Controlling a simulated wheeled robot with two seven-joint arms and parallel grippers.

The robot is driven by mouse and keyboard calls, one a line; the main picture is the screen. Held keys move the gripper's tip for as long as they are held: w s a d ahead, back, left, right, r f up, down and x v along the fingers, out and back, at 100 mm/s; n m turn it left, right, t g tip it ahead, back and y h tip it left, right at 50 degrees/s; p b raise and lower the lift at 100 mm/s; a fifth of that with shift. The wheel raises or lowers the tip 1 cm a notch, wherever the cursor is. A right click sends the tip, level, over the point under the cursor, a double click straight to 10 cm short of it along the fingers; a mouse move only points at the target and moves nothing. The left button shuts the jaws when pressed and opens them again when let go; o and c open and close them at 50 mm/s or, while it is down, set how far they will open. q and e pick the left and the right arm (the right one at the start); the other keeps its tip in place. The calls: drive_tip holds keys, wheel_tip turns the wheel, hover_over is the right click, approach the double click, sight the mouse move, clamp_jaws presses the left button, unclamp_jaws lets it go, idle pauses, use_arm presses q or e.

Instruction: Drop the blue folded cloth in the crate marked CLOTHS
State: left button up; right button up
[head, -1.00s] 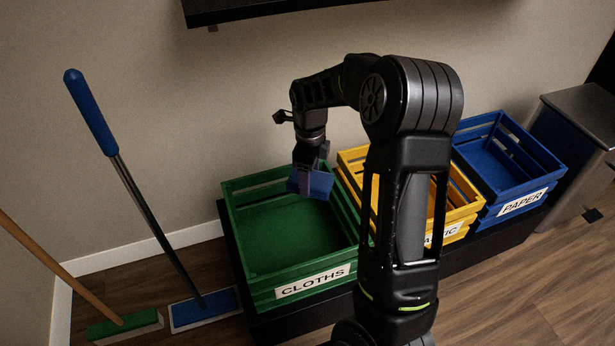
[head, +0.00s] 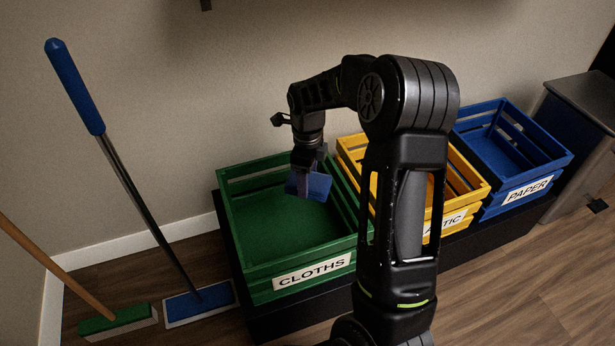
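The blue folded cloth (head: 318,187) hangs from my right gripper (head: 304,179), which is shut on it. The gripper points down over the green crate marked CLOTHS (head: 312,271), near the crate's back right part. The cloth appears at about rim height or a little above; its exact height is hard to tell. The visible floor of the green crate is empty. My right arm hides part of this crate's right side. My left gripper is out of view.
A yellow crate (head: 470,184), its label partly hidden by my arm, and a blue crate marked PAPER (head: 520,177) stand to the right on a black platform (head: 290,322). A grey bin (head: 585,105) stands far right.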

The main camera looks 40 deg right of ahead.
drive_tip(key=o, duration=1.6)
drive_tip(key=shift+o, duration=0.2)
drive_tip(key=shift+r, duration=0.15)
wheel_tip(320, 180, up, 6)
drive_tip(key=p, duration=0.5)
